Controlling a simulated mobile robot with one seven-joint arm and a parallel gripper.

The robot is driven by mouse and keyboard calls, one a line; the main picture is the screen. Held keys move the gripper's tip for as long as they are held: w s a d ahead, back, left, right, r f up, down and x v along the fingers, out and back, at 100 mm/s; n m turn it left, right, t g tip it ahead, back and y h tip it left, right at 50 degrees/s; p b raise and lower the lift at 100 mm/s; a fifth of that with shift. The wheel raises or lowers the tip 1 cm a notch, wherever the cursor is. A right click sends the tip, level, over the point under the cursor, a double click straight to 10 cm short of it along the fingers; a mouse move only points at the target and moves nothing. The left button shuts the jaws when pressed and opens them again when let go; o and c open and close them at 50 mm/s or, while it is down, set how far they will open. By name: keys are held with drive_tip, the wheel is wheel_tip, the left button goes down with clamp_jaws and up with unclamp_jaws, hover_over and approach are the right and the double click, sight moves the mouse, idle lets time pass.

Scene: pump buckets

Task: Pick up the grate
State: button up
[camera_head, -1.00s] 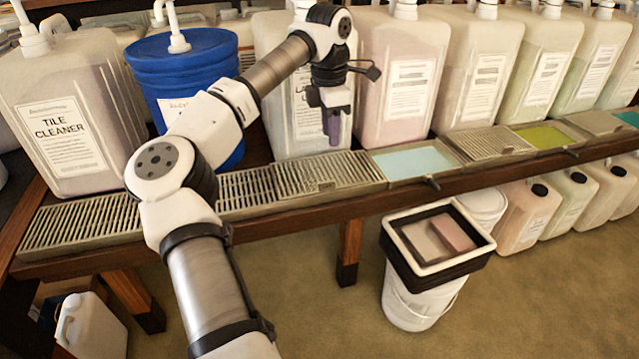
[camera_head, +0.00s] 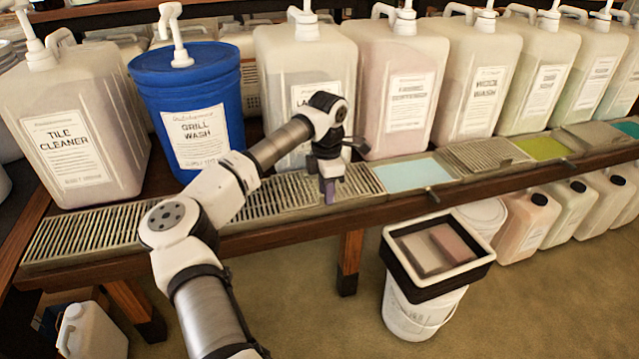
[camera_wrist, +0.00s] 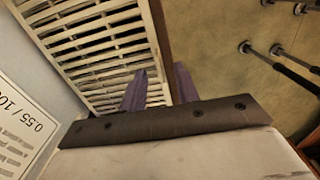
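A beige slotted grate (camera_head: 358,183) lies on the shelf's drip channel, in front of a large pale jug. It also fills the upper left of the wrist view (camera_wrist: 95,45). My gripper (camera_head: 329,192) is low over its left part, at the front edge. In the wrist view my two purple fingers (camera_wrist: 160,88) are apart, one over the slots and one past the grate's edge. Nothing shows held between them. Whether the fingertips touch the grate cannot be told.
A blue Grill Wash bucket (camera_head: 190,105) and a Tile Cleaner jug (camera_head: 75,120) stand behind the channel at left. Several pump jugs line the right. A pale blue tray (camera_head: 412,174) lies right of the grate. A white bucket (camera_head: 418,312) with a black-rimmed tray stands below.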

drive_tip(key=shift+f, duration=0.4)
clamp_jaws()
drive_tip(key=shift+s+r, duration=0.1)
drive_tip(key=shift+r, duration=0.05)
